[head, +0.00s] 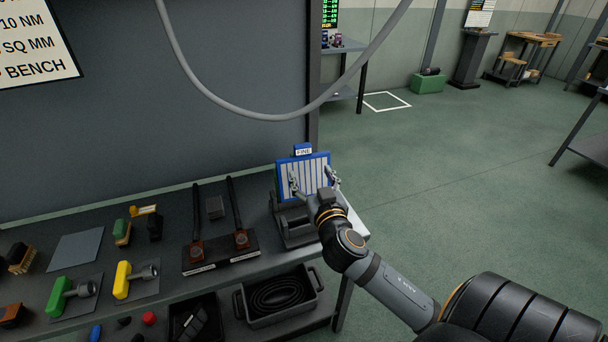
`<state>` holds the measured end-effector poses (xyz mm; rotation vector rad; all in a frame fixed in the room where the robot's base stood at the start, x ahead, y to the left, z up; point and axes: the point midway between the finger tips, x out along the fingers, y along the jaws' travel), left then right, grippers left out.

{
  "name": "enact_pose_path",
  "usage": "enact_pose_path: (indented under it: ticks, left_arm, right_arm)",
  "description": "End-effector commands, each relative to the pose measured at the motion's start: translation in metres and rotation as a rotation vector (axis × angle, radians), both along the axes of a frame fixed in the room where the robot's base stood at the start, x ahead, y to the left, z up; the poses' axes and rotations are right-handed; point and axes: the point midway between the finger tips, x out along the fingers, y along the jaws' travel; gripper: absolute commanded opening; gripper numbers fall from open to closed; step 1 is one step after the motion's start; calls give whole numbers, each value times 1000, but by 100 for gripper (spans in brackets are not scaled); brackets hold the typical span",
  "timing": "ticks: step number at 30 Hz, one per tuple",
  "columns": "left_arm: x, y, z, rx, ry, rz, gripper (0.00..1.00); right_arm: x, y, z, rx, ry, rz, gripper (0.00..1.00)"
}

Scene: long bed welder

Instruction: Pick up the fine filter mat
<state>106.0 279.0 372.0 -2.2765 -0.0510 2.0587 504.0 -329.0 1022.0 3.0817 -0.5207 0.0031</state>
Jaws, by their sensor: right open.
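The fine filter mat (308,165) is a blue-framed panel with pale pleats and a blue tab on top labelled FINE. It stands upright, slightly tilted, in a dark holder (287,229) at the right end of the bench. My right gripper (314,180) is open in front of the mat, its two fingers spread across the lower part of the panel. I cannot tell whether the fingers touch it. The gripper and wrist hide the mat's lower right part. My left gripper is not in view.
The bench (175,290) holds a dark block with two upright rods (222,252), green and yellow hand tools (135,280) and several small items. A black bin with a coiled hose (278,297) sits below. A grey cable (265,117) hangs above.

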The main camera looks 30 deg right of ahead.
Motion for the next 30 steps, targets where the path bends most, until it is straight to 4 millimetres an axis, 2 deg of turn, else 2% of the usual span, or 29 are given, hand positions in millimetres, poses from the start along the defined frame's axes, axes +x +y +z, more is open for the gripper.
enact_pose_path:
  ticks: [6,14,19,22,30]
  left_arm:
    - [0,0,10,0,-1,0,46]
    - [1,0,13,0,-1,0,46]
    - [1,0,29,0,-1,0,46]
    - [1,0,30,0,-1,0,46]
    - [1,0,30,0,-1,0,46]
  right_arm:
    - [35,-13,3,2,0,-2,74]
    - [47,-18,3,1,3,-2,74]
    - [73,-32,11,1,2,-3,74]
    - [86,-36,8,3,2,-2,74]
    - [91,-37,5,1,4,-1,74]
